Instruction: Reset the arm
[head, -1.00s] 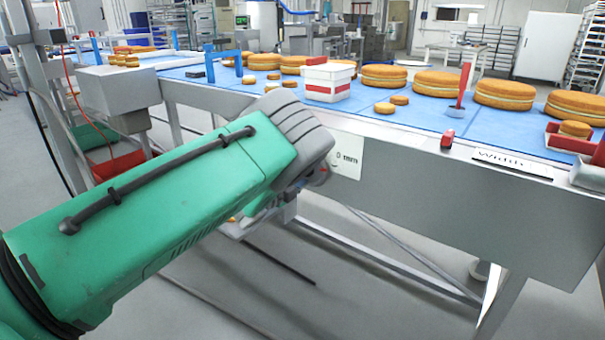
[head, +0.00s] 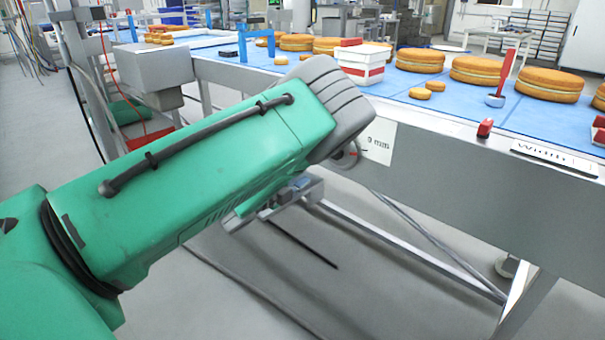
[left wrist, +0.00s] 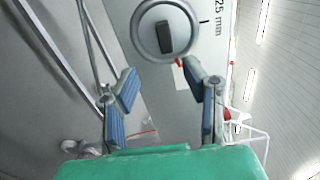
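My left arm (head: 200,160) comes in from the left in the head view, green with a grey wrist end. It reaches up and right to just in front of the conveyor table's side. A round grey handwheel (left wrist: 165,28) on the machine side shows beyond the fingertips. My right gripper is not in view.
The blue-topped conveyor table (head: 462,112) runs along the back. It carries round filled cakes (head: 420,60), a white box with a red band (head: 363,70) and a red-handled tool (head: 503,78). A grey box (head: 152,68) juts out at the table's left.

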